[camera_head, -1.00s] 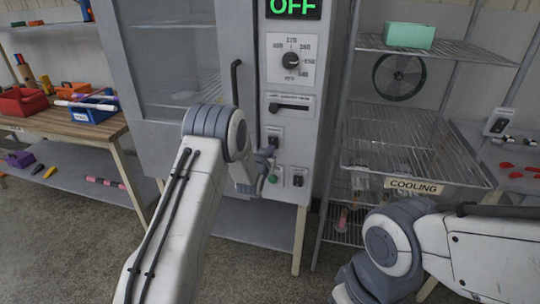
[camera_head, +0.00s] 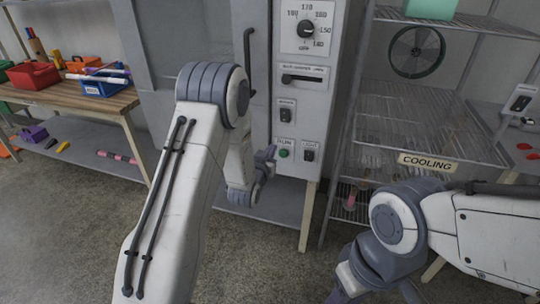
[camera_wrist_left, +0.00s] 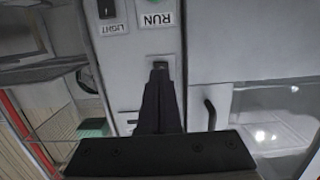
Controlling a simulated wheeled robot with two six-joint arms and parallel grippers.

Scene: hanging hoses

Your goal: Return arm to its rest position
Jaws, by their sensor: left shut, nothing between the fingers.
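My left gripper (camera_head: 267,155) is shut and empty, in front of the cabinet's control panel (camera_head: 301,90). It is just left of the green RUN button (camera_head: 284,153) in the head view; I cannot tell whether it touches the panel. My left arm (camera_head: 170,190) reaches up from the bottom and bends down at the elbow. In the left wrist view, where labels appear upside down, the closed dark fingers (camera_wrist_left: 159,95) point at the panel below the RUN label (camera_wrist_left: 158,20). My right arm (camera_head: 470,230) folds at lower right; its fingers are out of view.
A wire rack with a COOLING sign (camera_head: 427,162) stands right of the cabinet. A wooden workbench (camera_head: 75,105) with a red bin (camera_head: 33,75) and a blue bin (camera_head: 103,84) is at left. Open floor (camera_head: 75,225) lies at lower left.

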